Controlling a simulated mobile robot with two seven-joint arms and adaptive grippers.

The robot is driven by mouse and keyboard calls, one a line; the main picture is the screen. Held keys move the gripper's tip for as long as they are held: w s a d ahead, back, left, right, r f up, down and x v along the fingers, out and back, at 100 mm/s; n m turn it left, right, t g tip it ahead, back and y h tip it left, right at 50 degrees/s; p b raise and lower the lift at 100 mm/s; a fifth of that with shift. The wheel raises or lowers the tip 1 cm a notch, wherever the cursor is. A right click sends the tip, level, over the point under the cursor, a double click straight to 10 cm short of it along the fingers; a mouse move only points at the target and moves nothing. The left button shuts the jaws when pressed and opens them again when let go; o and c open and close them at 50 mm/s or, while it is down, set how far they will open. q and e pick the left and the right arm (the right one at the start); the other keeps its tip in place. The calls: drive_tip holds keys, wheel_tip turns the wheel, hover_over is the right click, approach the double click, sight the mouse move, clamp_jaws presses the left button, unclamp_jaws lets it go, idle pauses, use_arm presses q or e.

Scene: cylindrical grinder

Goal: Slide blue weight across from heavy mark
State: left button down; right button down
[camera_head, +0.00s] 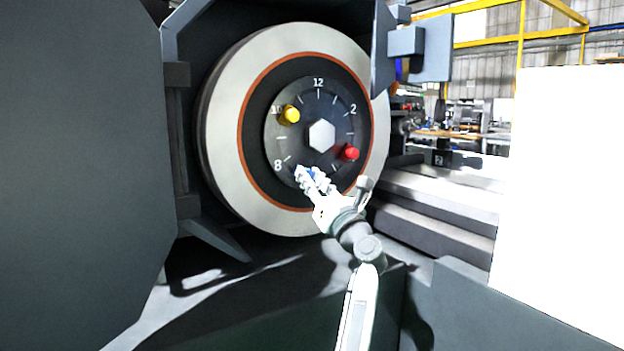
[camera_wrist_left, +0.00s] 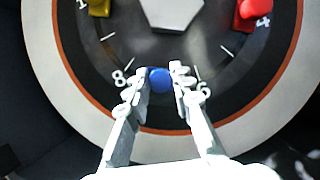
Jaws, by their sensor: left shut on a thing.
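The blue weight (camera_wrist_left: 160,80) sits on the dark dial face between the 8 and 6 marks, and my left gripper (camera_wrist_left: 158,78) is shut on it. In the head view my left gripper (camera_head: 313,180) reaches the lower part of the dial and mostly hides the blue weight. The yellow weight (camera_head: 290,114) sits by the 10 mark and the red weight (camera_head: 350,153) sits near the 4 mark. Both also show at the top of the left wrist view, the yellow one (camera_wrist_left: 98,8) left and the red one (camera_wrist_left: 251,13) right. My right gripper is not in view.
The dial is on the grinding wheel (camera_head: 233,130), with a light hexagonal hub (camera_head: 321,136) at its centre. A dark guard panel (camera_head: 80,150) stands at left. A dark bracket (camera_head: 425,50) is at upper right. Grey machine ledges (camera_head: 430,205) lie to the right.

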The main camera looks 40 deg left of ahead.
use_arm(q)
drive_tip(key=c, duration=1.6)
unclamp_jaws()
drive_tip(key=shift+s+a+r, duration=0.1)
drive_tip(key=shift+s+r, duration=0.1)
drive_tip(key=shift+r, duration=0.1)
drive_tip(key=shift+w+f, duration=0.1)
drive_tip(key=shift+f, duration=0.05)
drive_tip(key=v, duration=0.7)
drive_tip(key=shift+d, duration=0.3)
